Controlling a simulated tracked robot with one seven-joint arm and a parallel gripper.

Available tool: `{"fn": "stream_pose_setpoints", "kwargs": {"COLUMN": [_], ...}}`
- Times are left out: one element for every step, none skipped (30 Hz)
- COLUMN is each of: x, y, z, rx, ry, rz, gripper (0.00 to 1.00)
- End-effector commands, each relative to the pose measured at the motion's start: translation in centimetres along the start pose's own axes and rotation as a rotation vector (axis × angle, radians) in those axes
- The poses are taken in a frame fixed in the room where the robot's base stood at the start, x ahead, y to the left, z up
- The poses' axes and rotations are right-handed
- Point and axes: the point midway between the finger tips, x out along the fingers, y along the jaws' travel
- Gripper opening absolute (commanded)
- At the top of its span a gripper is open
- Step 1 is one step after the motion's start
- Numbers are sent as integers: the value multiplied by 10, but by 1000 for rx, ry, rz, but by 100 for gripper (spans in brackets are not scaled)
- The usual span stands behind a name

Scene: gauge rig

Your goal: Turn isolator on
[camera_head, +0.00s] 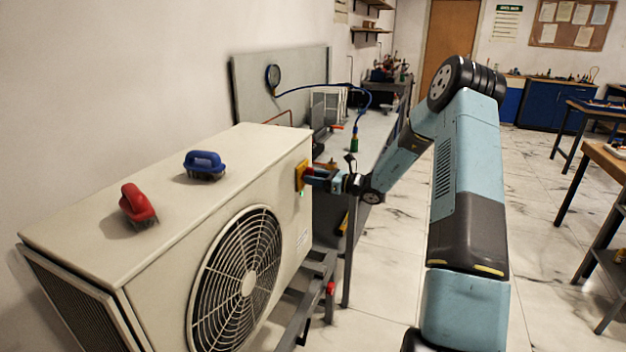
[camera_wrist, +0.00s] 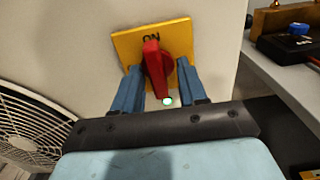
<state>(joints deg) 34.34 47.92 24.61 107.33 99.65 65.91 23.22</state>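The isolator is a yellow plate (camera_wrist: 128,45) with a red rotary handle (camera_wrist: 155,72), on the unit's side panel. In the wrist view the handle stands nearly upright in the picture, its upper end just below the "ON" label. My gripper (camera_wrist: 160,75) has one blue finger on each side of the handle, with a gap visible between fingers and handle. A small green lit indicator (camera_wrist: 168,101) shows below the handle. In the head view the yellow plate (camera_head: 300,176) is at the unit's right end, and my gripper (camera_head: 312,176) reaches it from the right, partly hiding the handle.
The beige outdoor unit (camera_head: 100,245) has a fan grille (camera_head: 237,283) beside the isolator. A red brush (camera_head: 138,207) and a blue brush (camera_head: 205,164) lie on its top. A bench (camera_head: 376,130) with a gauge (camera_head: 273,77) and blue hose stands behind.

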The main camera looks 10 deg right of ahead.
Motion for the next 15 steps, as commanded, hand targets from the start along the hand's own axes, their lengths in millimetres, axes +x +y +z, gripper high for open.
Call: {"fn": "stream_pose_setpoints", "kwargs": {"x": [0, 0, 0, 0, 0, 0, 0, -1, -3, -5, -8, -12, -16, -21, -28], "y": [0, 0, 0, 1, 1, 1, 1, 1, 0, 0, 0, 0, 0, 0, -1], "z": [0, 0, 0, 0, 0, 0, 0, -1, -1, -1, -1, -1, -1, -1, -1], "rx": [0, 0, 0, 0, 0, 0, 0, 0, 0, 0, 0, 0, 0, 0, 1], "ry": [0, 0, 0, 0, 0, 0, 1, 1, 1, 1, 2, 2, 1, 1, 1], "rz": [1, 1, 1, 1, 1, 2, 1, 1, 1, 1, 1, 1, 0, 0, -2], "gripper": [43, 43, 43, 43, 43, 43, 43, 43, 43, 43, 43, 43, 43, 43, 43]}}
